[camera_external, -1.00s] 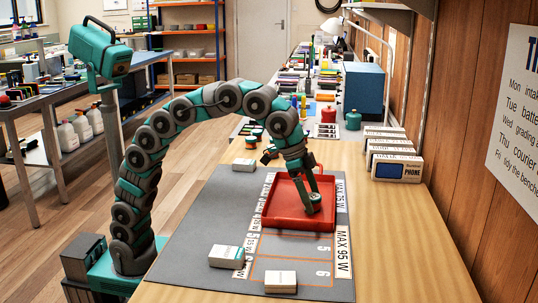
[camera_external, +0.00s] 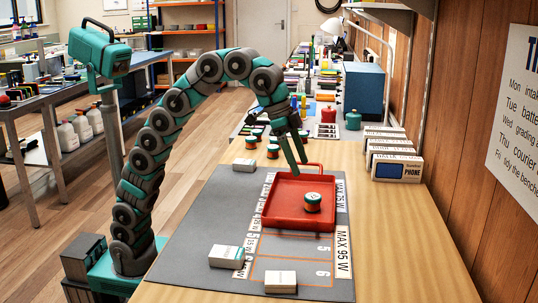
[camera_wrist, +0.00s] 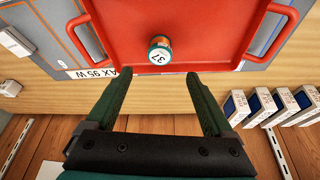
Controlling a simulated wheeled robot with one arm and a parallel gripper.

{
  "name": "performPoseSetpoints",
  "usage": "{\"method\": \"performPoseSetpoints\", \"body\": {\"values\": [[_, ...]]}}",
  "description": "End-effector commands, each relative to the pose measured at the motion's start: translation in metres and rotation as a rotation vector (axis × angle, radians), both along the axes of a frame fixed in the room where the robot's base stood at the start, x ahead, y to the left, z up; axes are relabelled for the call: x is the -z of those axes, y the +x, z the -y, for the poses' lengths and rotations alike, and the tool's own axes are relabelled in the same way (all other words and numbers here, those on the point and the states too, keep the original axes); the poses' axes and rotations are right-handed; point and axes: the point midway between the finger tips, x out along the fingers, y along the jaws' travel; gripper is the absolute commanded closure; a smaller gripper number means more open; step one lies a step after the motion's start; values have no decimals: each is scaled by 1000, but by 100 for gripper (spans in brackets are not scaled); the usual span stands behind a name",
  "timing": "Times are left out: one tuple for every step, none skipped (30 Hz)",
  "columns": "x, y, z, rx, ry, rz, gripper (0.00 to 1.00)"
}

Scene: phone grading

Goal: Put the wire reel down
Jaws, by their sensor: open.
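The wire reel (camera_external: 312,202) stands upright in the red tray (camera_external: 280,222), toward the tray's right side. It has a green rim and a copper-brown middle. In the wrist view the reel (camera_wrist: 160,50) shows its round top with the number 37, on the tray's red floor (camera_wrist: 215,25). My gripper (camera_external: 298,168) is above the far part of the tray, clear of the reel. In the wrist view my gripper (camera_wrist: 160,85) has its fingers spread wide, with nothing between them. The reel lies just beyond the fingertips.
White boxes (camera_external: 226,256) and (camera_external: 281,282) lie on the grey mat (camera_external: 190,245), with another white box (camera_external: 244,165) farther back. Boxed phones (camera_external: 398,168) line the right side. Several reels (camera_external: 251,142) stand at the mat's far end. The wooden bench front right is clear.

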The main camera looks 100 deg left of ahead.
Motion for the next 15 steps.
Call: {"method": "performPoseSetpoints", "body": {"values": [[-4, -1, 0, 0, 0, 2, 13], [-5, -1, 0, 0, 0, 1, 13], [-7, -2, -1, 0, 0, 1, 13], [-8, -3, -1, 0, 0, 0, 13], [-9, -3, -1, 0, 0, 0, 13], [-10, -4, -1, 0, 0, -1, 13], [-10, -4, -1, 0, 0, -1, 13], [-11, -5, -1, 0, 0, -1, 13], [-11, -5, -1, 0, 0, -1, 13], [-11, -5, -1, 0, 0, -1, 13], [-11, -5, -1, 0, 0, -1, 13], [-11, -5, -1, 0, 0, -1, 13], [-11, -5, -1, 0, 0, -1, 13], [-11, -5, -1, 0, 0, -1, 13], [-11, -5, -1, 0, 0, -1, 13]]}}
